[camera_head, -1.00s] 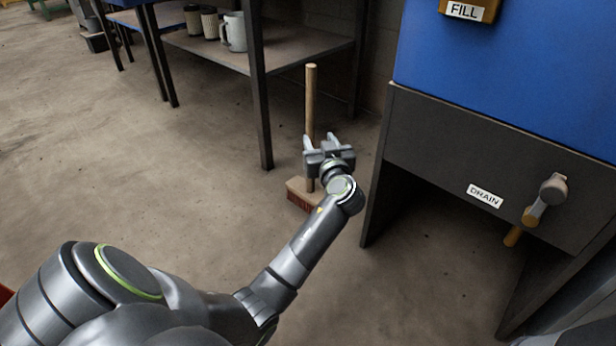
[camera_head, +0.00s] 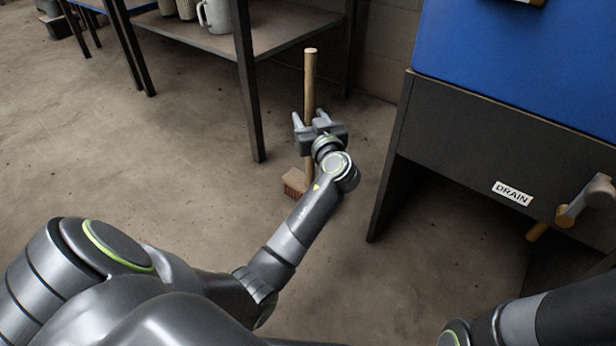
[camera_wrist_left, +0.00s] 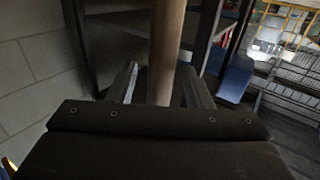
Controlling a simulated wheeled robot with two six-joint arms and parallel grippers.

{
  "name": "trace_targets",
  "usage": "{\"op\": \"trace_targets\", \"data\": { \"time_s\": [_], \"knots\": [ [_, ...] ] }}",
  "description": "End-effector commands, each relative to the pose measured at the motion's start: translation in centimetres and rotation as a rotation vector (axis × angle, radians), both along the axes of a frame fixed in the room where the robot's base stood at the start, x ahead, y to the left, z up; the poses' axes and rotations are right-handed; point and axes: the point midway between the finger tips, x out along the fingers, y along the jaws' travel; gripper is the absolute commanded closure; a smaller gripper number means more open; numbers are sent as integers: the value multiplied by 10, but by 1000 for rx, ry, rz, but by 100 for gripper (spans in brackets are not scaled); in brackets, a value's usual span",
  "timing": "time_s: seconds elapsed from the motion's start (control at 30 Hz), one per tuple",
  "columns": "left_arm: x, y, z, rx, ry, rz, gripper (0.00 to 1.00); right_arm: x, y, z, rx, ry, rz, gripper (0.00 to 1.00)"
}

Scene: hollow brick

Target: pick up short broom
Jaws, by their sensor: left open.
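My left gripper (camera_head: 309,117) is open at the handle's middle height, with one finger on each side of the handle. In the left wrist view the handle (camera_wrist_left: 166,50) rises between the two spread fingers (camera_wrist_left: 160,85); I cannot tell whether either finger touches it. My left wrist hides part of the lower handle. My right gripper is out of view.
A dark metal shelf (camera_head: 205,38) holding a white mug (camera_head: 215,14) and canisters stands behind and left of the broom. A blue-topped unit (camera_head: 510,50) with a dark base and a DRAIN label (camera_head: 512,194) stands at right. Open floor (camera_head: 130,160) lies at left.

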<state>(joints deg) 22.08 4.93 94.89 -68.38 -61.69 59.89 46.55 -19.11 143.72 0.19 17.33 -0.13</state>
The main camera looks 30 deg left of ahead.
Motion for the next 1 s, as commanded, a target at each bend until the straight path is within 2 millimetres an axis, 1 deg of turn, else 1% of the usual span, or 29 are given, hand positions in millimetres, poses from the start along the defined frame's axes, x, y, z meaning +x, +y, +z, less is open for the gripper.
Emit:
{"op": "trace_targets", "data": {
  "time_s": [0.07,0.4,0.77,0.87,1.0],
  "knots": [
    [0,0,0,0,0,0,56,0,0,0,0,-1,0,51],
    [0,0,0,0,0,0,100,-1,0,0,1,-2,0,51],
    [0,0,3,2,-3,-1,100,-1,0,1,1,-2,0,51],
    [0,0,6,3,-3,-1,100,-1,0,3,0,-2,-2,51],
    [0,0,18,3,-3,-1,100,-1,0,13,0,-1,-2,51]
  ]
}}
